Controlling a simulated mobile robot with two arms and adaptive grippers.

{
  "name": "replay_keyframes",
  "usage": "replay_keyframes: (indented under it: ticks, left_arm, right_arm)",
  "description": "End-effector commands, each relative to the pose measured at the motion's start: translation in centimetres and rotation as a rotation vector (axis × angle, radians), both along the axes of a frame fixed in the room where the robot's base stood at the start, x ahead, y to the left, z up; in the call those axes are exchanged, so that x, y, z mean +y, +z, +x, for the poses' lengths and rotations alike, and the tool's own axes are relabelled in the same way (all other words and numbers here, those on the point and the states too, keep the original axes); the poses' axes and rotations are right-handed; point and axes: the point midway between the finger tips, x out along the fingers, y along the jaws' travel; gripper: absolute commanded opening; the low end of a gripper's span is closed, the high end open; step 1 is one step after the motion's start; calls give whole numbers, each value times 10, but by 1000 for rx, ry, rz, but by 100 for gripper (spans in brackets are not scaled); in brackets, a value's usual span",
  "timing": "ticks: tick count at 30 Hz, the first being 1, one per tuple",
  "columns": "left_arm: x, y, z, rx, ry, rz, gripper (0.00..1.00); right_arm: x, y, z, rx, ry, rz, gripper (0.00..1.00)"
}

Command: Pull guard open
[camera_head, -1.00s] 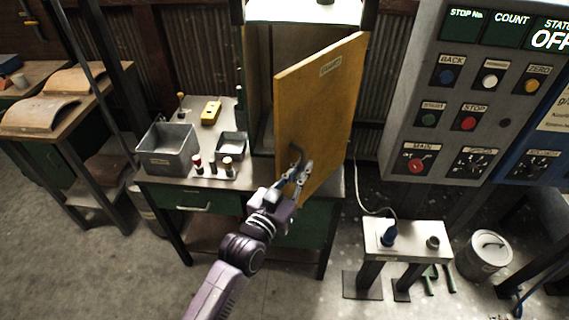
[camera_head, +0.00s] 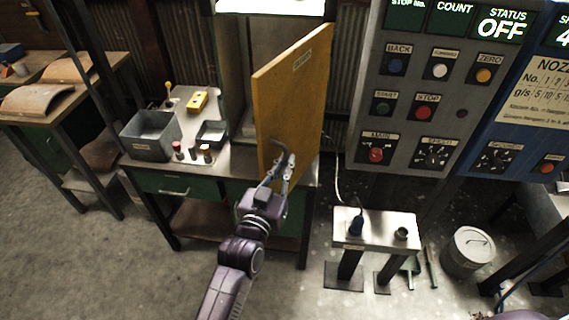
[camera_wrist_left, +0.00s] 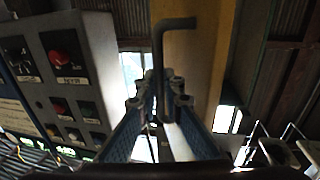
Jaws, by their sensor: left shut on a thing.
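The guard (camera_head: 293,100) is a yellow hinged door panel on the cabinet above the workbench. It stands swung out toward me, with a gap between it and the cabinet on its left. Its dark hooked handle (camera_head: 282,152) sits low on the panel. My left gripper (camera_head: 279,173) is shut on the handle. In the left wrist view the handle (camera_wrist_left: 158,45) rises between the blue fingers of the left gripper (camera_wrist_left: 160,95), with the yellow guard (camera_wrist_left: 190,60) behind it. My right gripper is not in view.
A grey control panel (camera_head: 408,125) stands close to the right of the guard. A small stand (camera_head: 377,232) with a cable is in front of it, and a bucket (camera_head: 468,250) is farther right. A grey bin (camera_head: 150,137) sits on the bench. The floor at lower left is clear.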

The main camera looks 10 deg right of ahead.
Motion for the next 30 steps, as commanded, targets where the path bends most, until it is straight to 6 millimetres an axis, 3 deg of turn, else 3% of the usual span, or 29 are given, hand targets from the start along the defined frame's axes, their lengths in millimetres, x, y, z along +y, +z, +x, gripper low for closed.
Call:
replay_keyframes:
  ticks: [4, 5, 6, 17, 23, 30]
  left_arm:
    - [0, 4, 1, -7, 1, -3, 0]
    - [0, 4, 1, -8, 1, -4, 11]
    - [0, 4, 1, -7, 1, -3, 14]
    - [3, 1, -4, -3, 1, -2, 14]
    - [18, 0, -30, -2, 0, 0, 14]
    - [42, 0, -75, -2, 0, 0, 14]
  right_arm:
    - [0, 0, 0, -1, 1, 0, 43]
    - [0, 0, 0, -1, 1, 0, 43]
    - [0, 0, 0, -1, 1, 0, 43]
    - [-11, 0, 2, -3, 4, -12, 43]
    - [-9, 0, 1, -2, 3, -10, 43]
    - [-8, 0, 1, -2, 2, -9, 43]
